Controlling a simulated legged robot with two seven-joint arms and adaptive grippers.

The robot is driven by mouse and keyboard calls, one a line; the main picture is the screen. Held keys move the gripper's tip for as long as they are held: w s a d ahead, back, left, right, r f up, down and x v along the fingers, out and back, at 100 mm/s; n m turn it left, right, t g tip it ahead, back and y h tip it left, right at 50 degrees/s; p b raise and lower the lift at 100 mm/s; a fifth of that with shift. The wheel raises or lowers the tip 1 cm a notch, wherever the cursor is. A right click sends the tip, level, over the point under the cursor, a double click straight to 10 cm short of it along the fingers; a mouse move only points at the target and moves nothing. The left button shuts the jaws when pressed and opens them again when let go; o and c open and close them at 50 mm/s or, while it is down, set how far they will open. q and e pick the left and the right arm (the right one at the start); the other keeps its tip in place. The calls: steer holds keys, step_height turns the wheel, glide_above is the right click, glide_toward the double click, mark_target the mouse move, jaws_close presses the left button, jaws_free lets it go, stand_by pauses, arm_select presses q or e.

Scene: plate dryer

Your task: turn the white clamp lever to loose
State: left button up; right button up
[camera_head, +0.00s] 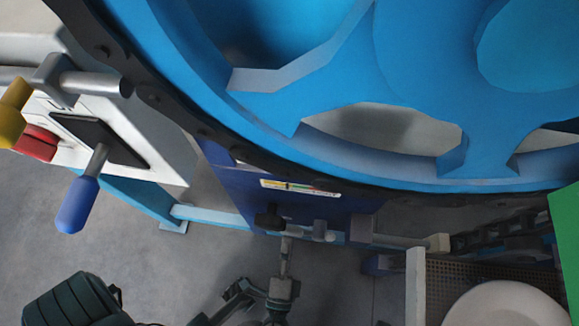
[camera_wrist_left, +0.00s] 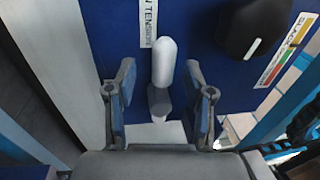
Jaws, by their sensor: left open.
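The white clamp lever (camera_wrist_left: 164,65) shows in the left wrist view as a rounded white handle on a grey base, in front of a blue panel. It lies between the two spread fingers of my left gripper (camera_wrist_left: 160,105), with space on both sides. The gripper is open and I see no finger touching the lever. In the head view my left gripper (camera_head: 264,290) is small, at the bottom middle, below the blue panel. The lever is hard to make out there. My right gripper is not in view.
A black knob (camera_wrist_left: 255,28) sits right of the lever, beside a coloured label (camera_wrist_left: 287,50). A large blue wheel (camera_head: 420,60) fills the upper head view. A blue-handled lever (camera_head: 78,205) and red button (camera_head: 36,143) are at left. A pale round plate (camera_head: 505,305) is lower right.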

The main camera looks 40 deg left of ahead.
arm_select(q)
steer(key=v, duration=0.5)
stand_by(0.3)
